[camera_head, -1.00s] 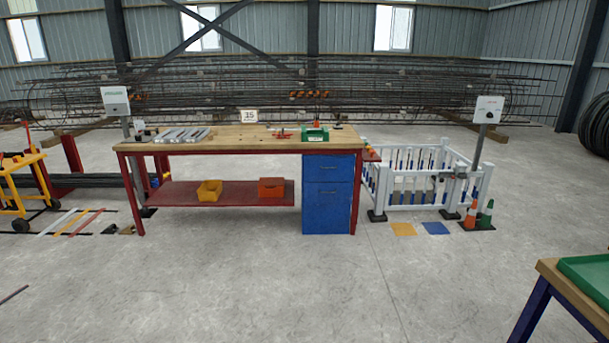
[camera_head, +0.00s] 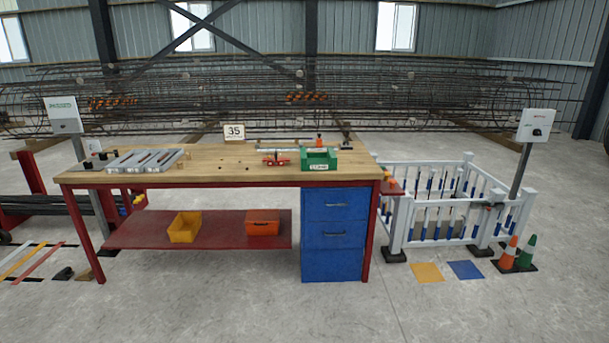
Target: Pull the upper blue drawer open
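A blue drawer cabinet (camera_head: 332,268) stands under the right end of the workbench (camera_head: 215,180). Its upper blue drawer (camera_head: 325,212) has a dark horizontal handle (camera_head: 338,205) and looks shut, flush with the front. A second blue drawer (camera_head: 322,241) with a similar handle is below it, and a plain blue panel is under that. My gripper is not in view.
A green tray (camera_head: 319,166) and red pliers-like tool (camera_head: 277,160) lie on the bench. The lower red shelf (camera_head: 150,236) holds a yellow bin (camera_head: 185,227) and an orange box (camera_head: 263,222). A white fence (camera_head: 440,234) and cones (camera_head: 510,250) stand right. Floor in front is clear.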

